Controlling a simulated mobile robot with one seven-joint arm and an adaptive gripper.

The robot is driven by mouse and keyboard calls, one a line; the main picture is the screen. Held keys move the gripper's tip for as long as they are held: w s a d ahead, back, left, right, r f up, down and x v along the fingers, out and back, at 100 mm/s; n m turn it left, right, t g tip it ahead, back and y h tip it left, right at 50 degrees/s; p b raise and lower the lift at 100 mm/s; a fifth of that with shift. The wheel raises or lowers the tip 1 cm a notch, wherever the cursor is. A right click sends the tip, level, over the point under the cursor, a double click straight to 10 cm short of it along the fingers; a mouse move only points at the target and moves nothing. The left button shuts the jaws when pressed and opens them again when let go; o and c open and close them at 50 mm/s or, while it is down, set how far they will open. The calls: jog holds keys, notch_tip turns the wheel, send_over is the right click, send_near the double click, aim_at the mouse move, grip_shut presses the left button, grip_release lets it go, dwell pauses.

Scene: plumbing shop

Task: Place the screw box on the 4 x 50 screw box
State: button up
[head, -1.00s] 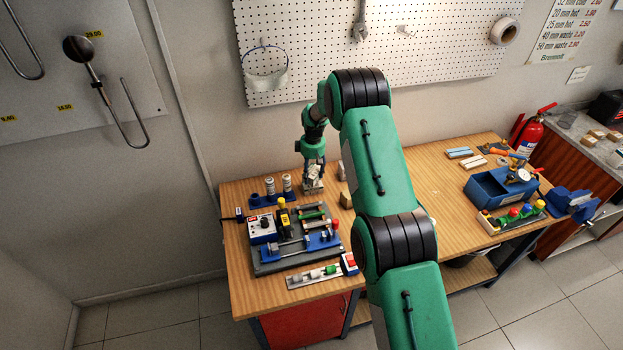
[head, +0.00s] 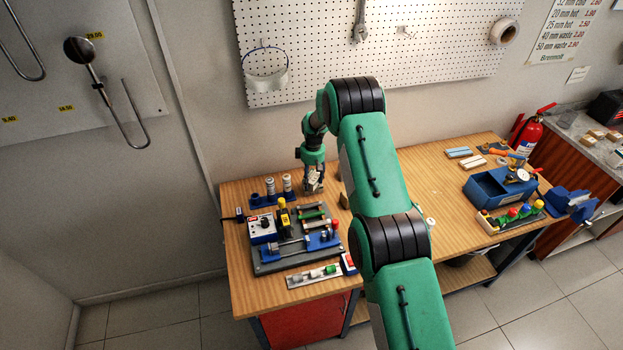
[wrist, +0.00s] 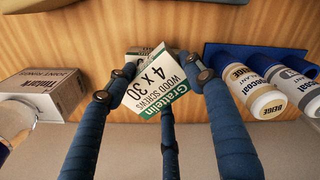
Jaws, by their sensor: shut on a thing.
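My gripper (wrist: 163,72) is shut on a white and green screw box (wrist: 158,92) marked "4 x 30 wood screws". The box sits tilted between the fingers in the wrist view. A second box (wrist: 138,52), greyish, shows in part just behind it, close to the bench top; its label cannot be read, so I cannot tell if it is the 4 x 50 box. Whether the two boxes touch is unclear. In the head view my gripper (head: 313,184) is low over the back left of the bench, with the held box small and unclear there.
In the wrist view a joint rings carton (wrist: 45,92) stands left, and sealant cartridges (wrist: 255,95) in a blue holder (wrist: 262,57) stand close on the right. In the head view a grey fixture board (head: 293,240) lies in front; the bench middle (head: 440,190) is largely clear.

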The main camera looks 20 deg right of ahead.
aim_at(312, 178)
jog(key=shift+f, duration=0.1)
jog(key=o, duration=1.8)
jog(key=shift+s+d+r+b, duration=0.1)
jog(key=shift+r+b, duration=0.35)
jog(key=shift+r, duration=2.6)
jog(key=shift+d+r+b, duration=0.1)
jog(key=shift+r+b, duration=0.35)
jog(key=shift+r, duration=2.6)
